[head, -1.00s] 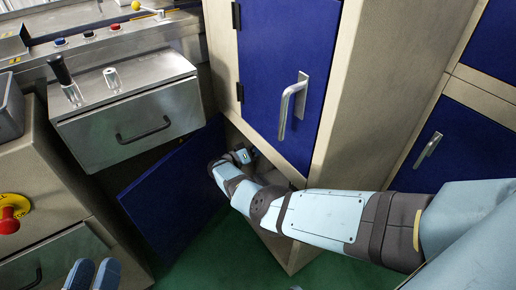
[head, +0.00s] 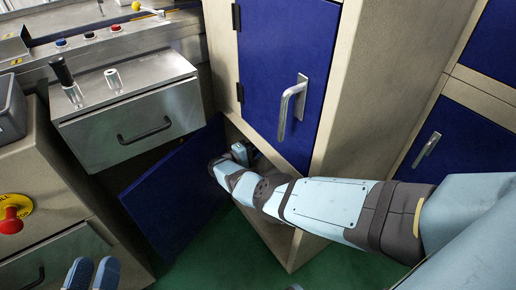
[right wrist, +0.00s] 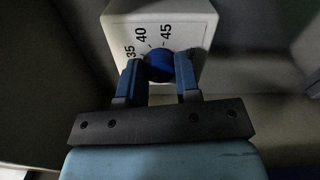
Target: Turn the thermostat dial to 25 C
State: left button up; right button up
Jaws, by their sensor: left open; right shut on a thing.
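In the right wrist view, a white thermostat box (right wrist: 122,24) carries black numbers 35, 40 and 45. Its round blue dial (right wrist: 158,68) sits between the fingers of my right gripper (right wrist: 158,72), which is shut on it. The fingers hide the dial's sides, and I cannot tell which number it points to; no 25 shows. In the head view, my right arm reaches into the open lower cabinet, where its hand is mostly hidden. My left gripper (head: 92,274) is open and empty at the bottom left of the head view.
The open blue lower door (head: 172,195) stands left of my right forearm. The closed blue upper door (head: 285,75) with its handle (head: 292,105) is above it. A metal drawer unit (head: 125,120) and a red button (head: 11,214) are at the left. Green floor shows below.

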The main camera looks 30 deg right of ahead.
jog(key=shift+n, duration=1.1)
jog(key=o, duration=0.9)
jog(key=shift+s+a+b, duration=0.2)
jog(key=shift+a, duration=1.7)
jog(key=shift+s+a+b, duration=0.15)
jog(key=shift+a, duration=1.75)
